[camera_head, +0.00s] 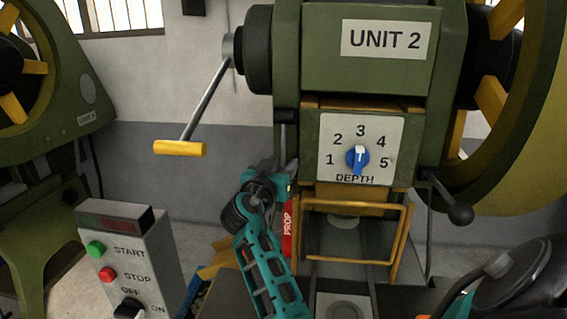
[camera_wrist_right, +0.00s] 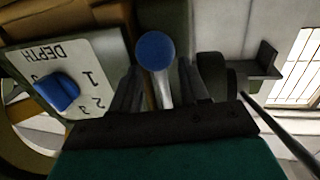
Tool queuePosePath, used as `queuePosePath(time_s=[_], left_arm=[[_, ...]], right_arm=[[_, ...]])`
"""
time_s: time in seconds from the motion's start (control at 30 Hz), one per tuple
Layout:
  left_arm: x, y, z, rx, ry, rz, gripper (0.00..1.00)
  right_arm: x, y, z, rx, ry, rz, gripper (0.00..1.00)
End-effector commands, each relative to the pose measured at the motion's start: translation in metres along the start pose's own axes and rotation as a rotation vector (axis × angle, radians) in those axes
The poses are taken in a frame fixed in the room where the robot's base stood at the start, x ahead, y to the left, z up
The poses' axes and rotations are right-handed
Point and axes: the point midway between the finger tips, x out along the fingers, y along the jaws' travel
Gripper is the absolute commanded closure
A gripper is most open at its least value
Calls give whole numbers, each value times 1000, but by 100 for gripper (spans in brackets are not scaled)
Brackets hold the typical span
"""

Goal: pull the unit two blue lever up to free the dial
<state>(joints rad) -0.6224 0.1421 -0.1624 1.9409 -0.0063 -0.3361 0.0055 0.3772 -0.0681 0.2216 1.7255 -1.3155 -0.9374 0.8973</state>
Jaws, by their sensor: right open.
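The blue lever shows in the right wrist view as a round blue knob (camera_wrist_right: 155,51) on a silver stem. My right gripper (camera_wrist_right: 157,80) is open, with one dark finger on each side of the stem; I cannot tell whether they touch it. In the head view my right gripper (camera_head: 288,172) is just left of the dial panel, and the blue lever is not clearly visible there. The blue dial (camera_head: 357,158) sits on the white DEPTH plate, its white mark near 3. It also shows in the wrist view (camera_wrist_right: 57,92). My left gripper is not in view.
A yellow-handled crank (camera_head: 180,148) sticks out left of unit two. A yellow guard frame (camera_head: 357,258) is below the dial, with a red PROP piece (camera_head: 288,232) beside it. A START/STOP control box (camera_head: 126,265) stands lower left. A black ball handle (camera_head: 460,214) is at right.

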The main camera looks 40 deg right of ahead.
Motion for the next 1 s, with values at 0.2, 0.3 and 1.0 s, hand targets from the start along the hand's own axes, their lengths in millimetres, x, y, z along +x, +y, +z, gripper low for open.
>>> queuePosePath(time_s=[0.2, 0.3, 1.0], left_arm=[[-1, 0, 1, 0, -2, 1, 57], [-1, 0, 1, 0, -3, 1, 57], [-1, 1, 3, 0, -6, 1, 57]], right_arm=[[-1, 0, 0, 0, -1, 0, 55], [-1, 0, 0, 0, -1, 0, 55], [-1, 0, 3, -1, -6, 1, 100]])
